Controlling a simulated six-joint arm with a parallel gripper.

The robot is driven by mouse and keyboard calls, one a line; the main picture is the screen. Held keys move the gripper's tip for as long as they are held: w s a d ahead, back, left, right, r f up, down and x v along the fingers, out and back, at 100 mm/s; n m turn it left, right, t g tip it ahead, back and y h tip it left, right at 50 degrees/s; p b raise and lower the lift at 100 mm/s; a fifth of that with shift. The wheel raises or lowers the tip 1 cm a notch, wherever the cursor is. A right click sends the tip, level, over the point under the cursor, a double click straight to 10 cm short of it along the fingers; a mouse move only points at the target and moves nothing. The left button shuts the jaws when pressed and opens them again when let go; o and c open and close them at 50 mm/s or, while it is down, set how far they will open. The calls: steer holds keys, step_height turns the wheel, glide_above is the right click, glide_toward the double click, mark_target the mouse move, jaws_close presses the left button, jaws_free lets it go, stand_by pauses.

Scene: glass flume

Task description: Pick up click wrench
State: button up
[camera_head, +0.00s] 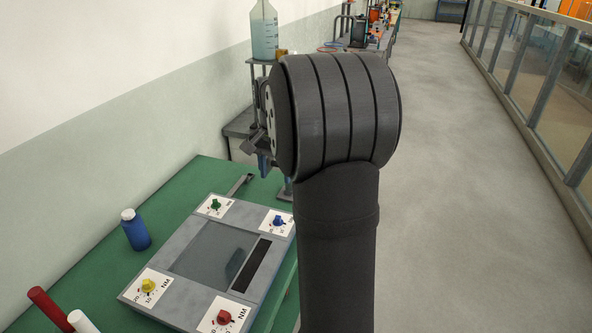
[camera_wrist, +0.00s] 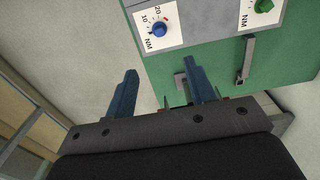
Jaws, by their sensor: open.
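A slim grey metal bar (camera_wrist: 246,58), which may be the click wrench, lies on the green table beside the panel's green dial. It also shows in the head view (camera_head: 240,184). A second grey metal piece (camera_wrist: 181,88) is partly hidden behind the right finger in the wrist view; I cannot tell which piece is the wrench. My gripper (camera_wrist: 161,72) is open, its two blue fingers apart with nothing seen held between them. The fingers point toward the table edge, with the slim bar to their right. In the head view my arm hides most of the gripper.
A grey panel (camera_head: 183,226) with coloured dials lies on the green table (camera_head: 188,186). A glass-walled flume (camera_head: 560,90) runs along the right, past open floor.

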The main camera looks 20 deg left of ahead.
steer(key=w+a+r+n, duration=0.1)
steer(key=w+a+n, duration=0.1)
steer(key=w+n, duration=0.75)
steer(key=w+a+n, duration=0.3)
steer(key=w+n, duration=0.6)
steer(key=n, duration=0.2)
steer(key=shift+n, duration=0.25)
steer(key=f, duration=1.1)
steer(key=shift+w+d+f, duration=0.15)
steer(key=shift+d+f, duration=0.1)
steer(key=shift+f, duration=0.1)
steer(key=shift+w+d+f, duration=0.1)
steer(key=shift+w+f, duration=0.05)
steer(key=shift+f, duration=1.2)
steer(key=shift+w+d+f, duration=0.1)
steer(key=shift+w+f, duration=0.05)
steer(key=shift+f, duration=1.2)
steer(key=shift+r, duration=0.1)
jaws_close()
